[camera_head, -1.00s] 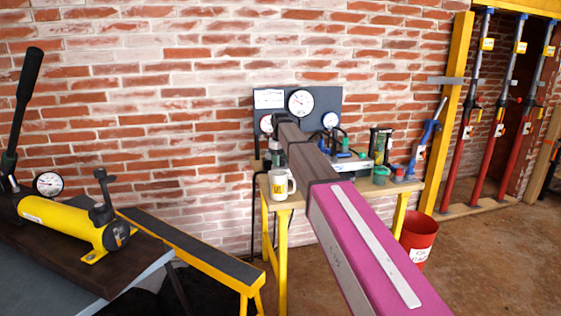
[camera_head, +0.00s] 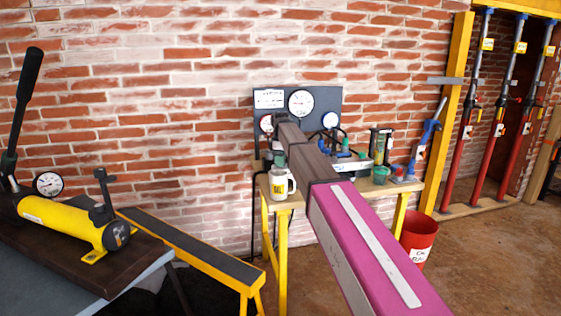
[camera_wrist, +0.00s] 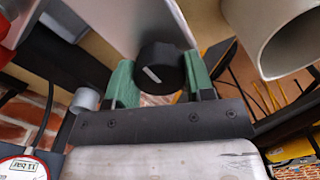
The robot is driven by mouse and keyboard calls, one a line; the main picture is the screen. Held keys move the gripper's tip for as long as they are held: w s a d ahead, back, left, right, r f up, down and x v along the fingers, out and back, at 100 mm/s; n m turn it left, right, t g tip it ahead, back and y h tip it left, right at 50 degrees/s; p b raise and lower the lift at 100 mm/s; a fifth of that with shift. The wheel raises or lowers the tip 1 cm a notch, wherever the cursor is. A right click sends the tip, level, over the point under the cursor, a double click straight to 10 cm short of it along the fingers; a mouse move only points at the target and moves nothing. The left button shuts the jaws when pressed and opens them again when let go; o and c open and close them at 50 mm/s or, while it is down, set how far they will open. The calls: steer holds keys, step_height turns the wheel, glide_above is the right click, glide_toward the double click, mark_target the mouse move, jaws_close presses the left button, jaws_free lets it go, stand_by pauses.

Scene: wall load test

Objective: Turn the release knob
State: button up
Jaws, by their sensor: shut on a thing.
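A round black knob (camera_wrist: 160,66) with a white mark on its face sits between the two green fingers of my gripper (camera_wrist: 158,76) in the wrist view. The fingers touch it from both sides and are shut on it. A pale grey surface (camera_wrist: 125,22) lies beyond the knob. In the head view my pink and brown arm reaches toward the dark gauge panel (camera_head: 328,98) on the wooden bench (camera_head: 375,192). My arm hides the knob there, and the fingers cannot be made out.
A white mug (camera_head: 280,183) stands close left of my arm. Small cups and tools crowd the bench to its right. A yellow hand pump (camera_head: 65,222) lies on a dark board at left. A red bucket (camera_head: 418,237) stands on the floor.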

stand_by(0.5)
steer(key=o, duration=0.9)
step_height(320, 180, up, 11)
steer(key=shift+f, duration=0.1)
steer(key=shift+s, duration=0.15)
